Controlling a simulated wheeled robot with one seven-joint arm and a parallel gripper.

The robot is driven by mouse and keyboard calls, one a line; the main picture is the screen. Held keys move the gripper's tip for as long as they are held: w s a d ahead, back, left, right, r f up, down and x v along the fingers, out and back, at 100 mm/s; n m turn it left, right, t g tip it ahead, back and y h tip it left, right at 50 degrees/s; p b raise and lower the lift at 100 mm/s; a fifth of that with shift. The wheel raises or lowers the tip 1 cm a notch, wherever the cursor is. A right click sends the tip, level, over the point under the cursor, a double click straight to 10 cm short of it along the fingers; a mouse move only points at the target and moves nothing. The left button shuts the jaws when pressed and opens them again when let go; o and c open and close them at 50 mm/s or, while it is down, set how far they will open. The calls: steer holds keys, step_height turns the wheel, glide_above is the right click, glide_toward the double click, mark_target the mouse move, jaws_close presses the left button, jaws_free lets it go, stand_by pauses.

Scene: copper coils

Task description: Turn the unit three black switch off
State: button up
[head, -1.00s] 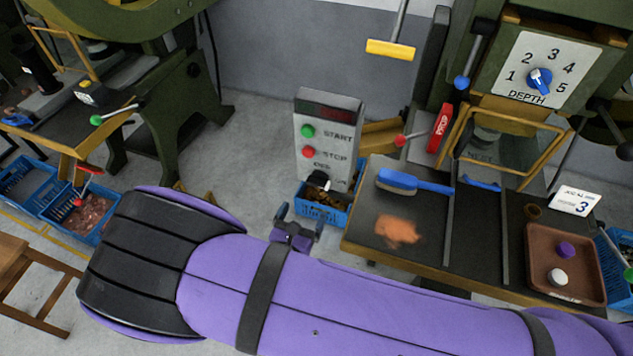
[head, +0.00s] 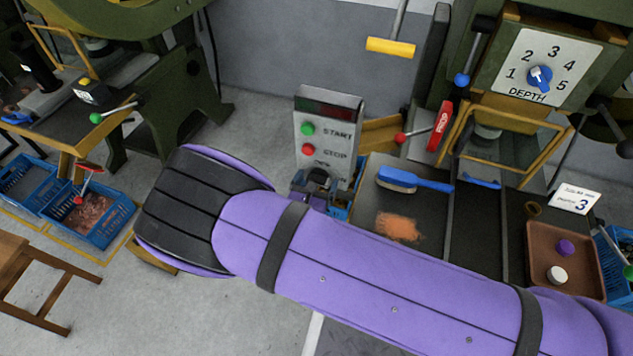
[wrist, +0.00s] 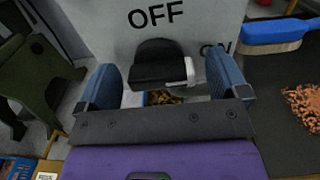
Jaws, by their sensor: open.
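The black switch (wrist: 158,62) is on the front of the grey control box (head: 345,120), below its START and STOP buttons. In the wrist view its white end is at the right, below the partly hidden ON label; the OFF label (wrist: 155,16) is above and to the left. My gripper (wrist: 161,68) is open, with one blue finger on each side of the switch. I cannot tell whether either finger touches it. In the head view my gripper (head: 318,183) is at the box's lower front and largely hides the switch.
A workbench (head: 345,245) with a blue brush (head: 415,182) and orange shavings (head: 398,227) stands right of the box. A card (head: 575,198) bearing a 3 stands further right. A blue crate (head: 342,213) is below the box.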

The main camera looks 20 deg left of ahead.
steer(key=c, duration=0.9)
steer(key=shift+c, duration=0.2)
steer(key=shift+n, duration=0.3)
steer(key=n, duration=0.3)
steer(key=shift+a+n, duration=0.1)
steer(key=shift+n, duration=0.2)
steer(key=n, duration=0.4)
steer(key=shift+a+n, duration=0.1)
steer(key=shift+n, duration=0.2)
steer(key=n, duration=0.4)
steer(key=shift+f+n, duration=0.1)
steer(key=shift+n, duration=0.2)
steer(key=shift+a+f+n, duration=0.1)
steer(key=shift+n, duration=2.1)
